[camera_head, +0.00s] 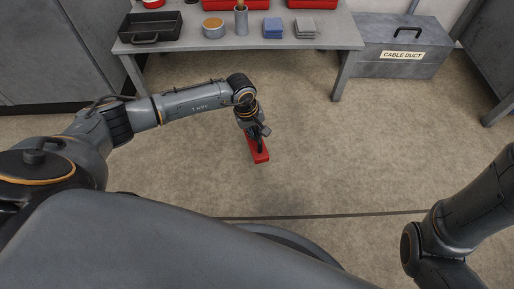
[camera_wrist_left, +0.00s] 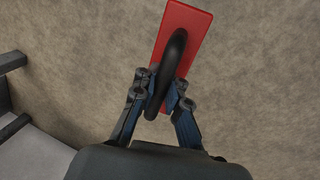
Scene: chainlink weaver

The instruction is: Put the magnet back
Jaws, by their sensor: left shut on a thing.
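The magnet is a red block with a black loop handle. In the head view the red magnet (camera_head: 259,156) hangs from my left gripper (camera_head: 258,138), out over the bare floor in front of the workbench. In the left wrist view the magnet (camera_wrist_left: 191,32) points away from the camera, and my left gripper (camera_wrist_left: 166,100) is shut on its black handle. My right arm shows at the right edge of the head view, but its gripper is out of the picture.
The grey workbench (camera_head: 180,45) stands at the back. On it are a black tray (camera_head: 152,30), a round tin (camera_head: 213,29), a cup with tools (camera_head: 241,20), blue cloths (camera_head: 273,28), grey cloths (camera_head: 306,28) and red bins. A grey cable duct box (camera_head: 398,62) stands right. The floor between is clear.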

